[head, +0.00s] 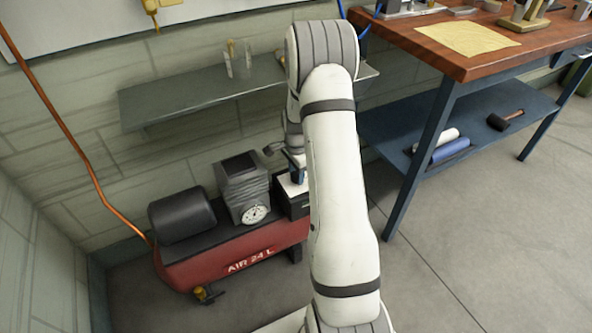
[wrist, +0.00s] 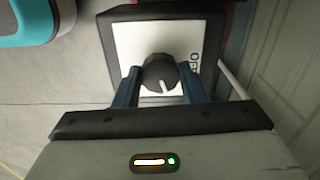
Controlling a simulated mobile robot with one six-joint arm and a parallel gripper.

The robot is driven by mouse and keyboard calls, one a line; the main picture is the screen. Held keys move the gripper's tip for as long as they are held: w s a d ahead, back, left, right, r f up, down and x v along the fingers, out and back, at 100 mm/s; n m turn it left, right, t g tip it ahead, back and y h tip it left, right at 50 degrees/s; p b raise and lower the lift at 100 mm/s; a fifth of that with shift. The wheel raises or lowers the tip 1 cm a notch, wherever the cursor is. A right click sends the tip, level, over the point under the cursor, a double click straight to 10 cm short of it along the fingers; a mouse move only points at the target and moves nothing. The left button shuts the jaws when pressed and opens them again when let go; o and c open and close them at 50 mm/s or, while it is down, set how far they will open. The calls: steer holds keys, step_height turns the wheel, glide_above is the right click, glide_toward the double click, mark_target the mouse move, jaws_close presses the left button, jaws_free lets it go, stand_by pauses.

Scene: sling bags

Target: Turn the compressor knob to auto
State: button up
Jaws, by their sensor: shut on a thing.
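The compressor (head: 230,245) has a red tank marked "AIR 24 L" and stands on the floor by the wall. Its knob (wrist: 160,74) is round and dark, on a white panel (wrist: 135,40) of a black control box, with a white pointer line toward the bottom of the wrist view. Lettering on the panel's right is partly hidden. My gripper (wrist: 160,82) has its blue fingers on both sides of the knob and is shut on it. In the head view the control box (head: 292,203) is partly behind my arm, and the knob is hidden.
A grey shelf (head: 190,92) holding a clear container (head: 238,58) is above the compressor. A workbench (head: 455,60) with a lower blue shelf (head: 400,125) stands at right. An orange hose (head: 75,140) runs down the left wall. The floor at lower right is clear.

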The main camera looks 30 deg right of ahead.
steer(key=shift+m+p, duration=0.4)
steer(key=shift+m, duration=1.3)
steer(key=o, duration=1)
steer(key=shift+r+p, duration=1.1)
steer(key=shift+r, duration=2.8)
steer(key=shift+r, duration=0.1)
